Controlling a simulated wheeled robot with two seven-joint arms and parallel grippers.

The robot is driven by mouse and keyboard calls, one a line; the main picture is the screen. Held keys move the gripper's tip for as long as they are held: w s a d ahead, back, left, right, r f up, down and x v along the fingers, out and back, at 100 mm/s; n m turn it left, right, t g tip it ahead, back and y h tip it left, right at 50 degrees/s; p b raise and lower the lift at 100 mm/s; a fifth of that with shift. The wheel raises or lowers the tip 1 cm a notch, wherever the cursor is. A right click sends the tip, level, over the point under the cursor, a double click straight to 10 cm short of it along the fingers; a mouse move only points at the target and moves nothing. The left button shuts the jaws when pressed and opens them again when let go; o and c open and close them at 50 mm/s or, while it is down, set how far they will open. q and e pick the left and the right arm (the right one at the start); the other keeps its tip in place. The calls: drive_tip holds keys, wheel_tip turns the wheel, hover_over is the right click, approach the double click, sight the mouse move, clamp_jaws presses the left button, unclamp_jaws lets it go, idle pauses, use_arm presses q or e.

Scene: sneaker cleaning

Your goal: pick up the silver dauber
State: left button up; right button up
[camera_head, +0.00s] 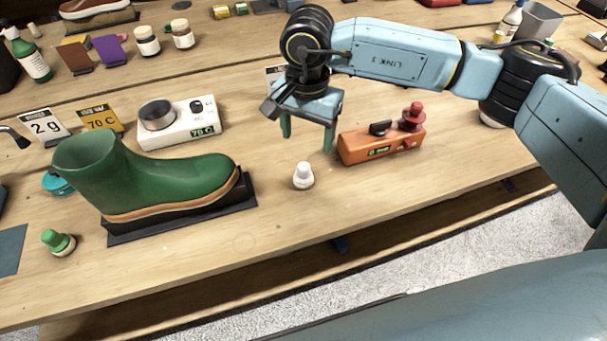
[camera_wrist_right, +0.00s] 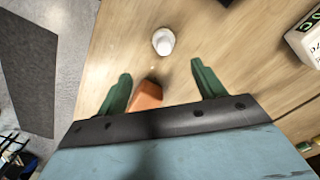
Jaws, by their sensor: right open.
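A small dauber (camera_head: 303,176) with a pale whitish-silver top stands upright on the wooden bench, near its front edge. It also shows in the right wrist view (camera_wrist_right: 163,41), beyond the fingertips and roughly centred between them. My right gripper (camera_head: 307,140) is open and empty, with its green fingers pointing down above the bench. It is slightly behind the dauber and apart from it. A second dauber with a green top (camera_head: 57,242) stands at the front left. My left gripper is not in view.
An orange device (camera_head: 382,145) with a red knob sits close right of my right gripper. A green boot (camera_head: 170,180) on a black stand is to the left. A white heater (camera_head: 180,128) marked 70 C stands behind the boot. The bench in front of the pale dauber is clear.

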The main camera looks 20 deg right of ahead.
sight(303, 166)
wheel_tip(303, 166, down, 8)
drive_tip(key=shift+r, duration=0.25)
drive_tip(key=f, duration=0.5)
drive_tip(key=shift+w+a, duration=0.25)
drive_tip(key=c, duration=1.1)
wheel_tip(303, 166, up, 10)
